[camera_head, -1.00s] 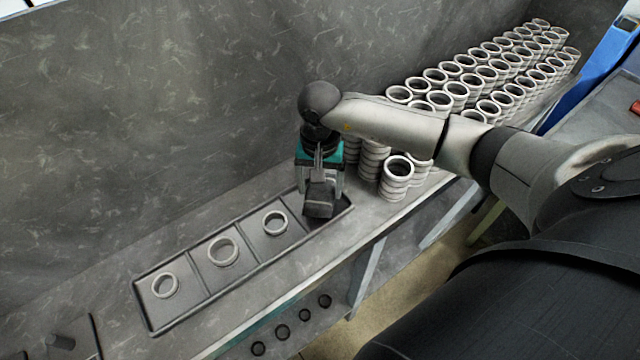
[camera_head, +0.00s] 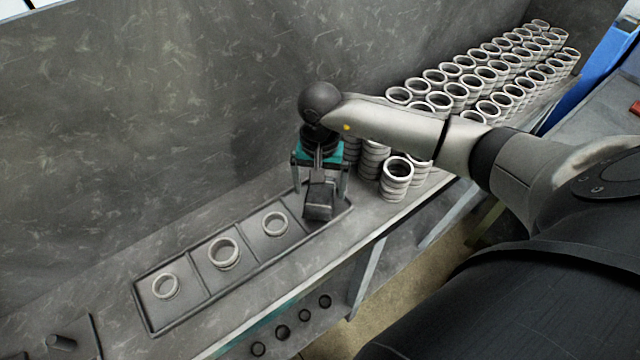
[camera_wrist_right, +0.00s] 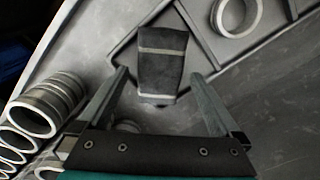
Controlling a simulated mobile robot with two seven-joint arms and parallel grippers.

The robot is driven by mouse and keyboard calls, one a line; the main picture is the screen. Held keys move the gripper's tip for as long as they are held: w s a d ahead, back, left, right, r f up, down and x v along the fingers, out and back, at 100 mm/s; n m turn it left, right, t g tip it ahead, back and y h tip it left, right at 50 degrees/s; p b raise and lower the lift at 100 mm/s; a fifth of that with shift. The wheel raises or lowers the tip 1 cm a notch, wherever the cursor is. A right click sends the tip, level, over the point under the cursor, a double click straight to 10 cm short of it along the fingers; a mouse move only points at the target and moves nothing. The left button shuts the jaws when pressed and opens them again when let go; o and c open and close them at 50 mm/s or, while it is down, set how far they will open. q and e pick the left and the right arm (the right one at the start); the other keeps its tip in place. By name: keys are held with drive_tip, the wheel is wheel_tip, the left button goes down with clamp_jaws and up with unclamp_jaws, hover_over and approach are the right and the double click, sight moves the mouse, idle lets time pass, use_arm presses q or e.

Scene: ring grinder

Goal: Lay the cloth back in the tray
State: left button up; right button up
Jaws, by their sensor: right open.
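The cloth is a dark folded bundle (camera_head: 319,200) with lighter bands, seen also in the wrist view (camera_wrist_right: 162,72). It lies in the right end compartment of the long dark tray (camera_head: 205,266). My right gripper (camera_head: 321,189) points down over it, one finger on each side. In the wrist view its fingers (camera_wrist_right: 158,76) stand apart with gaps to the cloth between them. The gripper partly hides the cloth's upper end in the head view. My left gripper is in neither view.
The tray's other compartments hold one pale ring each, such as the middle ring (camera_head: 223,253). Tall stacks of rings (camera_head: 397,178) stand close to the right of my gripper. A grey wall rises behind the bench. Small black knobs (camera_head: 282,332) sit below the front edge.

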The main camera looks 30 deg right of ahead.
sight(320, 193)
wheel_tip(320, 193, up, 12)
drive_tip(key=shift+r+b, duration=0.25)
drive_tip(key=shift+b, duration=0.15)
